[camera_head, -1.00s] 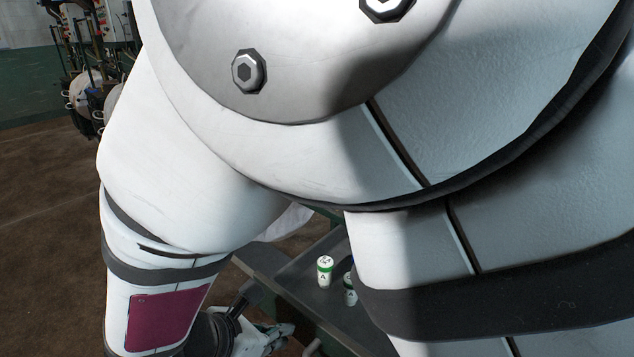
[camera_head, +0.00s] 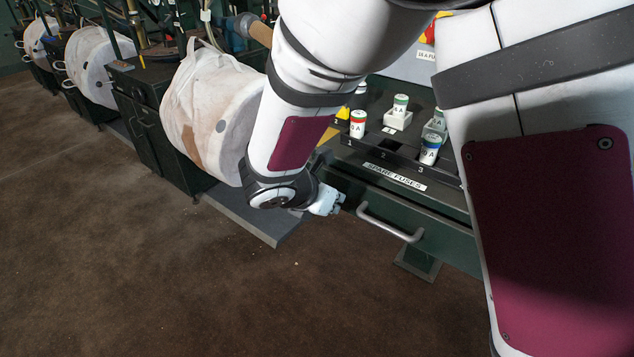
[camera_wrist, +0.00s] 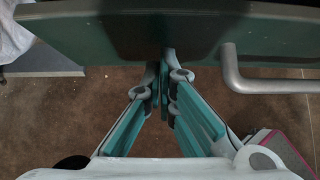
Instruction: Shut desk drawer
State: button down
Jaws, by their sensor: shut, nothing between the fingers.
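The desk drawer has a dark green front (camera_head: 440,236) with a pale bar handle (camera_head: 390,222), below the desk edge labelled "SPARE FUSES" (camera_head: 395,177). How far it stands out is unclear. My gripper (camera_head: 334,203) is left of the handle, by the left end of the drawer front. In the wrist view, my gripper (camera_wrist: 165,88) is shut and empty, its fingertips at the lower edge of the green front (camera_wrist: 120,40). Whether they touch it is unclear. The handle (camera_wrist: 262,84) is to their right.
Several fuses, including a red-ringed one (camera_head: 357,124) and a blue-ringed one (camera_head: 430,149), stand on the desk top. A pale bulk bag (camera_head: 205,110) hangs left of my arm, above a grey slab (camera_head: 245,218). The brown floor (camera_head: 130,270) in front is clear.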

jog(key=shift+w+d, duration=0.75)
jog(key=shift+w, duration=0.2)
jog(key=shift+r, duration=0.1)
